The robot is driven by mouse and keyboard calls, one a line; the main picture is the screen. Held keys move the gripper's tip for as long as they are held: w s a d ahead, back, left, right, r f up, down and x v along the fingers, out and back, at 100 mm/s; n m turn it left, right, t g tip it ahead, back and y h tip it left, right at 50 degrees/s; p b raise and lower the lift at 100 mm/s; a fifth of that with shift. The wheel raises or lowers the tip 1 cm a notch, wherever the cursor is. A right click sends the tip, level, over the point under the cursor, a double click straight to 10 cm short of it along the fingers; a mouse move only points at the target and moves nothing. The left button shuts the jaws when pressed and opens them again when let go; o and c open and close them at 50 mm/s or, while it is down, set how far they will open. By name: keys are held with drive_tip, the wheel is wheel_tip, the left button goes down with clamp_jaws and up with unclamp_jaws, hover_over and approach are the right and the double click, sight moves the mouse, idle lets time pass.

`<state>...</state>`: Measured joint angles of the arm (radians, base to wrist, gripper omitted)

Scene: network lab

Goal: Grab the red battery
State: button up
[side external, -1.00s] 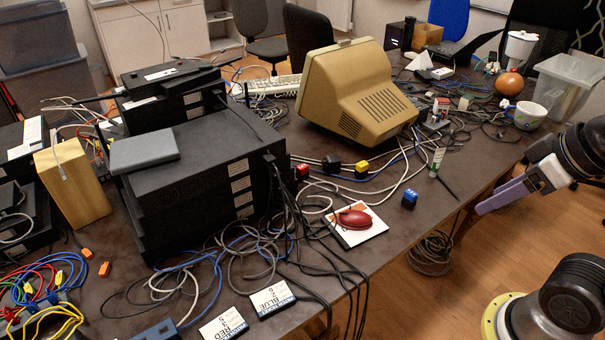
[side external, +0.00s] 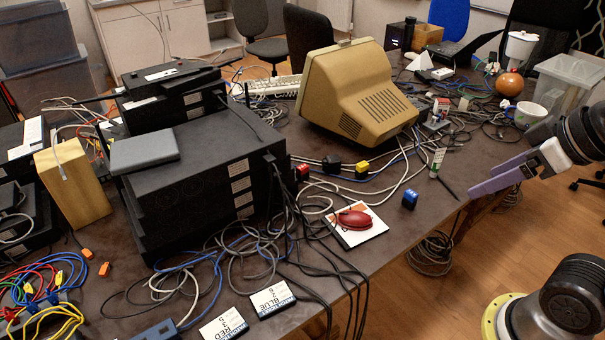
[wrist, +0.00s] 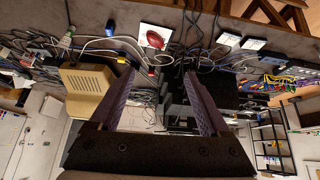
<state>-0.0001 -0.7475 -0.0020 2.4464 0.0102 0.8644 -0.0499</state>
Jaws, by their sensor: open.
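A small red block (side external: 302,170), which looks like the red battery, lies on the table beside the right side of the black equipment stack, among cables. In the wrist view the red block (wrist: 150,72) appears small between my fingers, near the cables. My gripper (side external: 470,191) has purple fingers and is at the table's right edge, apart from the block and empty. In the wrist view my gripper (wrist: 128,82) is spread wide open.
Black (side external: 331,163), yellow (side external: 362,171) and blue (side external: 410,200) blocks lie nearby. A red mouse (side external: 354,218) sits on a white card. The beige monitor (side external: 355,95) and black equipment stack (side external: 200,185) stand tall around the red block. Loose cables cover much of the table.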

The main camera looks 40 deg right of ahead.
drive_tip(key=w+r+t, duration=0.1)
drive_tip(key=w+r, duration=0.6)
drive_tip(key=w, duration=0.2)
drive_tip(key=n+g, duration=0.1)
hover_over(305, 168)
drive_tip(key=s, duration=0.7)
wheel_tip(305, 168, down, 14)
drive_tip(key=shift+w+a+f+g, duration=0.1)
drive_tip(key=shift+w+f+g, duration=0.25)
drive_tip(key=shift+w+f, duration=2.4)
drive_tip(key=shift+s+d+f+g, duration=0.1)
drive_tip(key=shift+s+f+g, duration=0.2)
drive_tip(key=shift+f, duration=5.4)
drive_tip(key=shift+w+a+f+g, duration=0.1)
drive_tip(key=shift+w+f+g, duration=0.25)
drive_tip(key=shift+w+f, duration=2.4)
drive_tip(key=s+f, duration=0.3)
drive_tip(key=shift+r, duration=0.1)
clamp_jaws()
